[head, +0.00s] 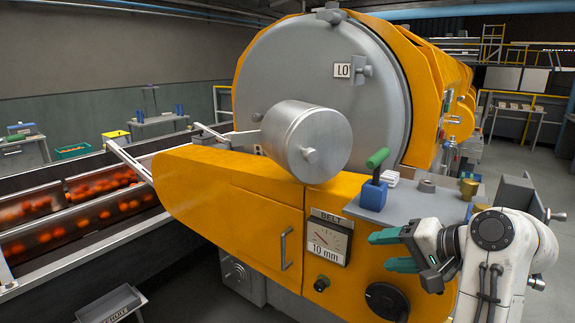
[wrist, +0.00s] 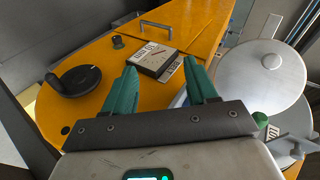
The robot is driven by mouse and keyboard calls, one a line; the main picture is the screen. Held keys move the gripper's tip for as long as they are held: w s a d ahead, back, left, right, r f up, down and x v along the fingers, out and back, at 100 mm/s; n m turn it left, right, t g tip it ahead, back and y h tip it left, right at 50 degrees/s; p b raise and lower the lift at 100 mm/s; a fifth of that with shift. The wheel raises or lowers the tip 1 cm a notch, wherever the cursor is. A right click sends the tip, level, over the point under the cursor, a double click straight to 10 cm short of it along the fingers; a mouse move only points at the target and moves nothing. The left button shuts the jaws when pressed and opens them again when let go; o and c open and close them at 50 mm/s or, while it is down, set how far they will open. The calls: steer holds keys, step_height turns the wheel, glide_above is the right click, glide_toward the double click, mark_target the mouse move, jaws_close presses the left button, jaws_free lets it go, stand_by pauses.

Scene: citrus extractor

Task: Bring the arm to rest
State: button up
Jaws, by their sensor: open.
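My gripper (head: 388,250) is at the lower right of the head view, at the end of my white arm. Its two teal fingers stand apart with nothing between them. They point left, in front of the orange machine's (head: 225,205) panel, near the belt gauge (head: 328,240) and the black knob (head: 386,300). In the wrist view my gripper (wrist: 160,88) is also open and empty, with the gauge (wrist: 153,60) and knob (wrist: 82,80) beyond the fingers. I cannot tell the exact gap to the panel.
A vise (head: 520,195) stands close behind my arm. A conveyor (head: 90,215) with orange fruit runs at the left. A tray (head: 110,304) is at lower left.

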steer(key=s+d+f+n+g+h, duration=0.1)
steer(key=s+d+f+h, duration=0.1)
steer(key=s+f, duration=0.35)
steer(key=s+d+f+g+h, duration=0.1)
steer(key=s+d+f, duration=0.15)
steer(key=f, duration=0.65)
steer(key=s+d+f+n+g+h, duration=0.1)
steer(key=s+f+g, duration=0.1)
steer(key=s+f, duration=0.4)
steer(key=s+d+f+n+g+h, duration=0.1)
steer(key=s+f, duration=0.5)
steer(key=s, duration=0.9)
steer(key=s+d+f+n+g+h, duration=0.1)
steer(key=s+f+n+g+h, duration=0.1)
steer(key=s+f, duration=0.4)
steer(key=s+n, duration=0.1)
steer(key=s, duration=0.3)
steer(key=shift+s+d+f+g+h, duration=0.25)
steer(key=shift+s+g+h, duration=0.05)
steer(key=shift+s, duration=0.05)
